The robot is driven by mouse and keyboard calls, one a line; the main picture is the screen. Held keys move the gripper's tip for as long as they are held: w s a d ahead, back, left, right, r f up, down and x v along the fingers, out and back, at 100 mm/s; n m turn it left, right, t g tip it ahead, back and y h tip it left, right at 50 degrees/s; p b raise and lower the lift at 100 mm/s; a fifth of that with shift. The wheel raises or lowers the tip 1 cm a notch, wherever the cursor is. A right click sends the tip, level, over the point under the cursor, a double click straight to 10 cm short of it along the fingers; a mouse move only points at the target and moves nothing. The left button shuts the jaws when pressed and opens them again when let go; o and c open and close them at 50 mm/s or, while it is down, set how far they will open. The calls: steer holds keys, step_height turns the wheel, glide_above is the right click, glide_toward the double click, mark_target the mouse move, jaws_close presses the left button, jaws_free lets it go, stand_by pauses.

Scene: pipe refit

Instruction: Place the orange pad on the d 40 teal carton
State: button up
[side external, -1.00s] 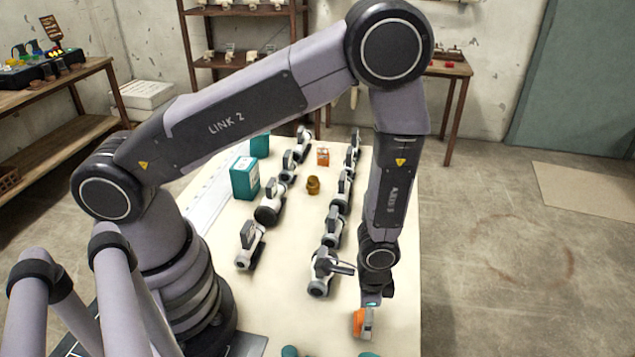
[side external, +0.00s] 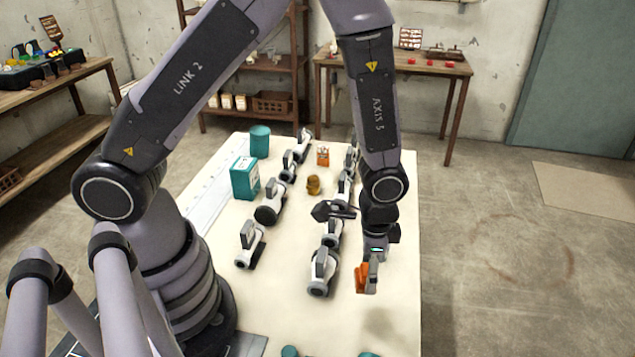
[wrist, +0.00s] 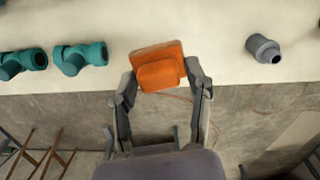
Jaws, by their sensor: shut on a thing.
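The orange pad (side external: 362,279) is held between the fingers of my gripper (side external: 369,274), over the front right edge of the table. In the wrist view the orange pad (wrist: 158,66) shows as a block with a raised square part, with a finger of my gripper (wrist: 161,76) on each side. It appears to be clear of the table top. A teal carton (side external: 245,178) with a white label stands upright at the table's left side, far from my gripper. I cannot read a "d 40" mark on it.
Two rows of grey-white valve-like fittings (side external: 323,272) stand between pad and carton. Teal fittings (wrist: 80,58) and a grey fitting (wrist: 263,49) show in the wrist view.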

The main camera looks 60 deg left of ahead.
steer(key=w+a+r+n, duration=0.1)
steer(key=a+r+n, duration=0.25)
steer(key=a, duration=0.65)
steer(key=w+a+r+n, duration=0.1)
steer(key=a+r+n, duration=0.25)
steer(key=a, duration=0.65)
steer(key=s+a+r+n, duration=0.3)
steer(key=s+a+n, duration=0.1)
steer(key=s+a, duration=0.4)
steer(key=s+a+r+n, duration=0.3)
steer(key=s+a+n, duration=0.15)
steer(key=a, duration=0.55)
glide_above(244, 162)
steer(key=f, duration=0.9)
steer(key=shift+s+d+f, duration=0.15)
steer(key=shift+s+d, duration=0.15)
steer(key=shift+d, duration=0.1)
steer(key=shift+w+a+f, duration=0.25)
steer(key=shift+a+f, duration=0.05)
steer(key=shift+f, duration=1.65)
steer(key=shift+f, duration=0.15)
